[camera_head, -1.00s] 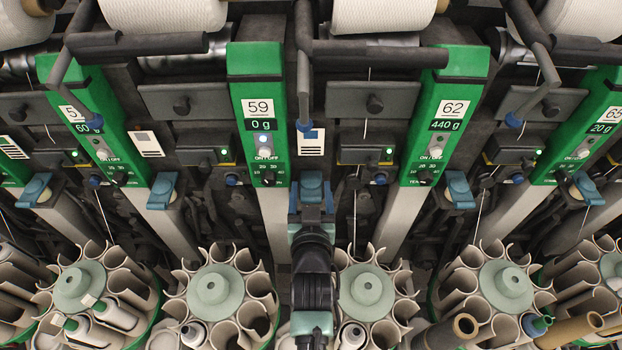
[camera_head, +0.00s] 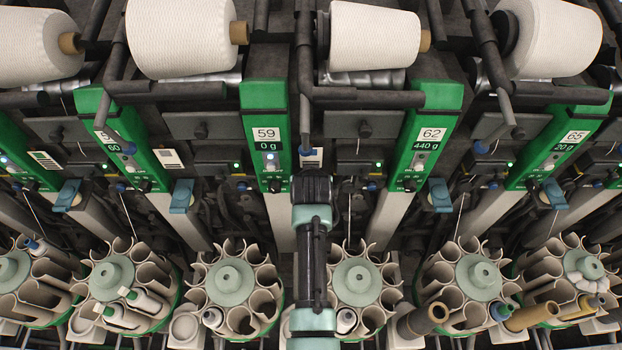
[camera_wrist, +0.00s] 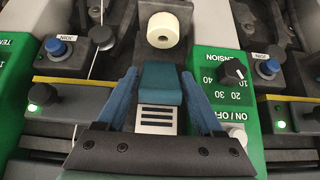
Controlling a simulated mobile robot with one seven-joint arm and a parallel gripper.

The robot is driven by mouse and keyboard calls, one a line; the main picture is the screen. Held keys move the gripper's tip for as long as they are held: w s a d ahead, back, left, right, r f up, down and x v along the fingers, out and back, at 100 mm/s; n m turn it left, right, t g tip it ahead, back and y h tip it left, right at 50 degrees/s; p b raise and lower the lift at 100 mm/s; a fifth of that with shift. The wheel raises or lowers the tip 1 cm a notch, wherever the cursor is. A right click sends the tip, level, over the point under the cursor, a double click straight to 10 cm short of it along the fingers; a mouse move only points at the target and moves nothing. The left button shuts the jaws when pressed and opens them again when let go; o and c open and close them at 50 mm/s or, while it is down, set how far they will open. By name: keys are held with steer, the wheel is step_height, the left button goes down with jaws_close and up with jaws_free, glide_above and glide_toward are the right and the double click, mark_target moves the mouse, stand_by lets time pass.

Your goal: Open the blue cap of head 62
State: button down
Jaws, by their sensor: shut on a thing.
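My gripper (camera_wrist: 159,84) has its two blue fingers closed on the sides of a darker blue cap (camera_wrist: 160,92). The cap's hinge and how far it is tilted cannot be told. In the head view my dark wrist (camera_head: 312,187) hides this cap; it stands between the green panel 59 (camera_head: 267,135) and the green panel of head 62 (camera_head: 428,140), nearer to 59. Another blue cap (camera_head: 439,196) shows just right of the panel 62, apart from my gripper. In the wrist view a green panel (camera_wrist: 206,75) with a tension knob is right of the held cap.
Blue join buttons (camera_wrist: 55,47) are at the sides. Round magazines (camera_head: 358,281) stand below and yarn cones (camera_head: 374,37) above. Dark bars (camera_head: 375,94) cross above my wrist.

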steer(key=shift+w+r+g, duration=0.1)
steer(key=shift+w+g, duration=0.1)
steer(key=shift+g, duration=0.2)
steer(key=shift+c, duration=0.7)
jaws_free()
steer(key=shift+r, duration=0.1)
steer(key=b+v, duration=0.1)
steer(key=v, duration=1.1)
steer(key=shift+s+r+b, duration=0.3)
steer(key=shift+b, duration=0.05)
stand_by(0.4)
